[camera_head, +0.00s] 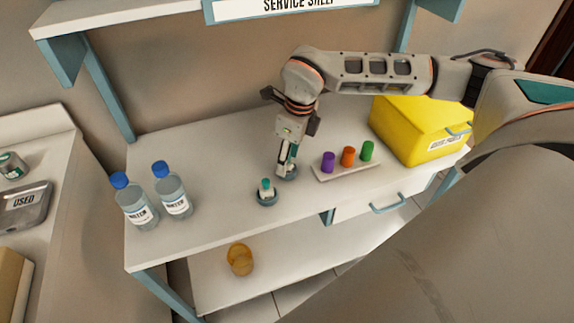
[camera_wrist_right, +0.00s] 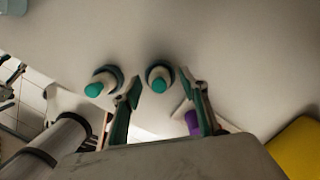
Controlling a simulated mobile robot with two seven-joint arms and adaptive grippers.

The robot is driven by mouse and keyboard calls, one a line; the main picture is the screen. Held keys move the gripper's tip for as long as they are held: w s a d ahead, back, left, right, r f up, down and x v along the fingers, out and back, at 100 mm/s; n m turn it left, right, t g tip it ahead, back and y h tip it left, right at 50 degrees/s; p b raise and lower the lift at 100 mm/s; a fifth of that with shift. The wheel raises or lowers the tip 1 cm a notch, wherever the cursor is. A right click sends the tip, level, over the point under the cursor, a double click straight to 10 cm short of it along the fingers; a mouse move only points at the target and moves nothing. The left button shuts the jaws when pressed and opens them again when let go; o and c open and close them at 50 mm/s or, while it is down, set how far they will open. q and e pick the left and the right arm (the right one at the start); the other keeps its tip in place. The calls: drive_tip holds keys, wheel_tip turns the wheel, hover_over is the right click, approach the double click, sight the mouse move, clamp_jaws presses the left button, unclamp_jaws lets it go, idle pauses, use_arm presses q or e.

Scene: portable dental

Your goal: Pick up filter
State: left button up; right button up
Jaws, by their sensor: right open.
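Two small white pieces with teal tops stand in dark blue-grey round holders on the white table; either may be the filter. One piece (camera_head: 266,187) stands in the open and also shows in the wrist view (camera_wrist_right: 96,88). The other (camera_wrist_right: 160,76) is mostly hidden by my right gripper in the head view, where its holder (camera_head: 289,174) shows. My right gripper (camera_head: 287,160) points down over this second piece. In the wrist view its fingers (camera_wrist_right: 165,90) are apart, with that piece seen between and just beyond the tips. My left gripper is not in view.
A white rack with purple (camera_head: 328,162), orange (camera_head: 348,157) and green (camera_head: 367,151) capped vials stands right of the gripper, before a yellow box (camera_head: 418,128). Two blue-capped bottles (camera_head: 172,190) stand at the left. An amber container (camera_head: 239,260) is on the lower shelf.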

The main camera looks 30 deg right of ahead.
drive_tip(key=shift+w+f, duration=0.1)
drive_tip(key=shift+f, duration=0.35)
drive_tip(key=c, duration=0.9)
drive_tip(key=shift+r, duration=0.1)
